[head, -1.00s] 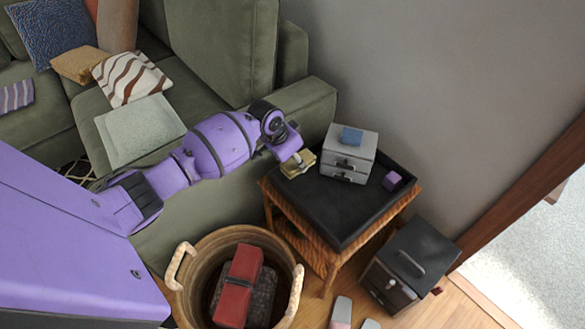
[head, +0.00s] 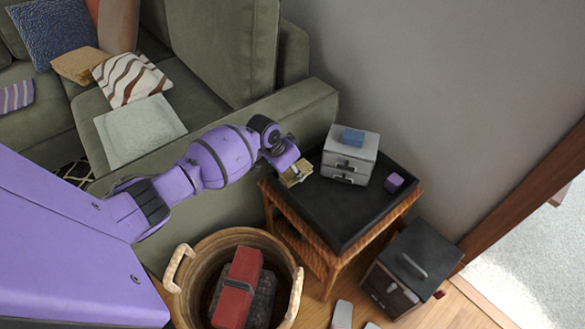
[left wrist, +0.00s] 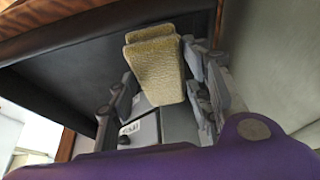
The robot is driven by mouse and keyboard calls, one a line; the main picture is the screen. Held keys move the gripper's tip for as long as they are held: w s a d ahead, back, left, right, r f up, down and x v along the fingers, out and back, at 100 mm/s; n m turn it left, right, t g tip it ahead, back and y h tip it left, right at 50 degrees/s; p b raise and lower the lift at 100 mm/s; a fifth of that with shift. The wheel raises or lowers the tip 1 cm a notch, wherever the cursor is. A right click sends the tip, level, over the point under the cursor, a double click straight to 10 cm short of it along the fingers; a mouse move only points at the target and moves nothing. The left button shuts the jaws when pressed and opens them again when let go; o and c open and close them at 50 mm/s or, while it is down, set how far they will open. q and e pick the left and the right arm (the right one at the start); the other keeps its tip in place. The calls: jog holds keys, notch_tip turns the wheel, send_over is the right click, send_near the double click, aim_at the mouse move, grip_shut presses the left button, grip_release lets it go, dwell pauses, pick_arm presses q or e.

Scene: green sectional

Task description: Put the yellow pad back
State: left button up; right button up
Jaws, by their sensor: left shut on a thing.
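The yellow pad (head: 297,175) is in my left gripper (head: 293,171), over the near left edge of the black-topped side table (head: 335,225). In the left wrist view the pad (left wrist: 155,65) looks thick and layered, and it sits between the two grey fingers of my left gripper (left wrist: 163,88). The fingers are shut on it. I cannot tell whether the pad touches the tabletop. My right gripper is not in view.
A wicker basket (head: 190,300) with a red item (head: 238,287) and a dark cabinet (head: 412,262) stand on the floor. The front tabletop is clear.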

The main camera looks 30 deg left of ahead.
pick_arm(q)
jog(key=shift+f, duration=0.2)
jog(key=o, duration=1.1)
jog(key=shift+r, duration=0.1)
jog(key=shift+r, duration=0.3)
jog(key=p+v, duration=0.3)
jog(key=v, duration=0.9)
jog(key=shift+r, duration=0.3)
jog(key=shift+f, duration=0.1)
